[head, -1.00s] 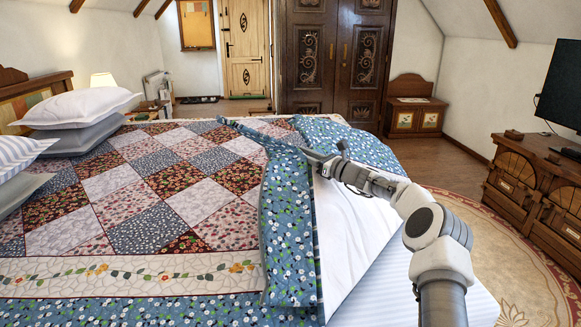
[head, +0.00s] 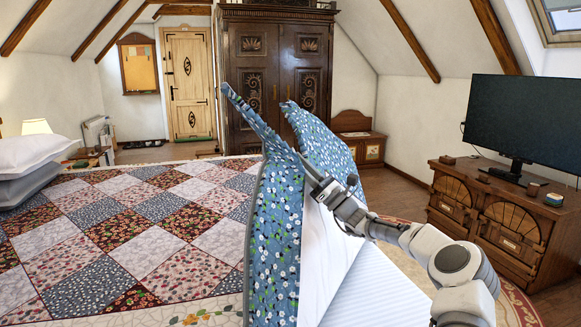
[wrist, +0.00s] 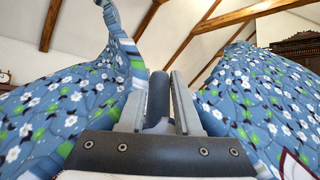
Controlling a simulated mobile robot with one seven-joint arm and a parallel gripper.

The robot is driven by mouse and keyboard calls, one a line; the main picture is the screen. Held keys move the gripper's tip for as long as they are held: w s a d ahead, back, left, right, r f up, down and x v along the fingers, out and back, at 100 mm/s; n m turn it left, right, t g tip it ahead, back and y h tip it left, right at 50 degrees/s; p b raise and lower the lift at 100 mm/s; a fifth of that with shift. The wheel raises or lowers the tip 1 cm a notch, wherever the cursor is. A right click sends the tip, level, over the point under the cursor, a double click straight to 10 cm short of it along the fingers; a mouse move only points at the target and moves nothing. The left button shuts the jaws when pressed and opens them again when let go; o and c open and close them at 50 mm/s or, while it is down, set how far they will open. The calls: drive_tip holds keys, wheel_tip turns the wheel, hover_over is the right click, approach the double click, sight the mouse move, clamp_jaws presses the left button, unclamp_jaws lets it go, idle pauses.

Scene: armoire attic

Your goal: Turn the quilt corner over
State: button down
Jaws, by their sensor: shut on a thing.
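My gripper (head: 313,172) is shut on the quilt at the fold's upper right side, above the bed. In the wrist view, the fingers of my gripper (wrist: 158,100) have blue floral cloth (wrist: 70,105) on both sides. The exact pinch point is hidden by folds. The white underside or sheet (head: 325,255) shows below my gripper.
Pillows (head: 35,160) lie at the bed's left. A dark armoire (head: 275,75) stands behind the bed. A wooden cabinet (head: 490,215) with a monitor (head: 525,115) stands at the right. Floor and a round rug lie between the bed and the cabinet.

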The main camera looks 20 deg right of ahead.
drive_tip(key=shift+s, duration=0.1)
idle(0.3)
drive_tip(key=c, duration=0.6)
unclamp_jaws()
drive_tip(key=shift+d, duration=0.1)
drive_tip(key=p+v, duration=0.3)
drive_tip(key=v, duration=1.4)
drive_tip(key=shift+s+f, duration=0.1)
drive_tip(key=shift+f, duration=0.05)
